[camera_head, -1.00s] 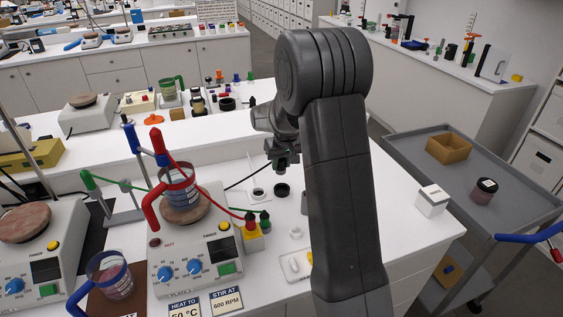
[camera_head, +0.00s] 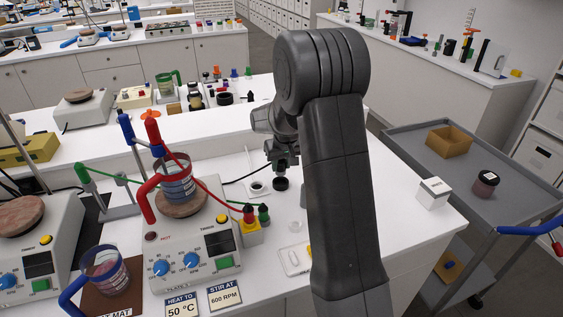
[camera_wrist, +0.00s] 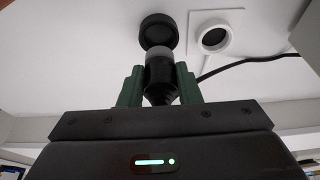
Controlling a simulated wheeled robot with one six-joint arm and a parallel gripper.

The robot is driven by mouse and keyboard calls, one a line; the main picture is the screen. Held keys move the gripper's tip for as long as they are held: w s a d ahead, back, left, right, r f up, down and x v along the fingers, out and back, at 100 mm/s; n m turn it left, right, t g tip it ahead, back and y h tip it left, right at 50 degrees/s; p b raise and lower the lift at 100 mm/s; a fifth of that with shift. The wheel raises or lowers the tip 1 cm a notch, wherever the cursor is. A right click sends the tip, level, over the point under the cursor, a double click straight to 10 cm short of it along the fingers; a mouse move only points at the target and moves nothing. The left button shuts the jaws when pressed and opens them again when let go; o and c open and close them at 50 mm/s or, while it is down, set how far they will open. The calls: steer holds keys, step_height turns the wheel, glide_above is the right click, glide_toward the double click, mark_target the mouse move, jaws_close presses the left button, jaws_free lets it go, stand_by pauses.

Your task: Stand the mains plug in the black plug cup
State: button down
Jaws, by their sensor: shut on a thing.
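My gripper (camera_wrist: 159,88) has its green fingers shut on the mains plug (camera_wrist: 160,72), a black body with a grey band at its far end. A black cable runs off to the right beside it. The black plug cup (camera_wrist: 158,31) lies just beyond the plug's end in the wrist view, its lower edge partly covered by it. In the head view the cup (camera_head: 281,185) stands on the white bench directly below my gripper (camera_head: 282,165). I cannot tell whether plug and cup touch.
A white ring with a dark middle (camera_wrist: 214,38) sits on a white square right of the cup in the wrist view. In the head view a hotplate (camera_head: 190,235) with a red-handled beaker and yellow block (camera_head: 250,233) stand left and front. A white box (camera_head: 433,193) is at right.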

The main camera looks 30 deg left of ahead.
mark_target(283, 170)
steer(key=shift+f+b, duration=0.55)
steer(key=shift+f, duration=0.6)
steer(key=shift+f+b, duration=1.25)
steer(key=shift+f, duration=0.05)
stand_by(1.1)
steer(key=c, duration=1)
jaws_free()
steer(key=shift+o, duration=0.2)
steer(key=shift+r, duration=0.1)
steer(key=b+v, duration=0.1)
steer(key=v, duration=1.2)
steer(key=shift+r, duration=0.3)
steer(key=shift+d+f, duration=0.1)
steer(key=shift+d, duration=0.05)
